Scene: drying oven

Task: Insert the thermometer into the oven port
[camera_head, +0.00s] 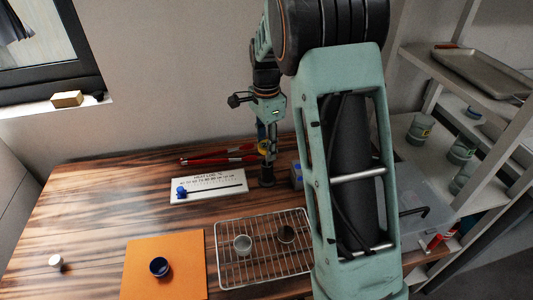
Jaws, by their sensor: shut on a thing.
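My gripper (266,141) points down over the back of the table, left of my large arm link. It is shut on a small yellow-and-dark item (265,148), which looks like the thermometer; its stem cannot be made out. A dark upright piece (266,175) shows just below it; I cannot tell whether the two touch. I cannot make out the oven or its port. A small grey-blue box (297,176) shows partly beside my arm, which hides the table behind it.
Shelves (470,75) stand right.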

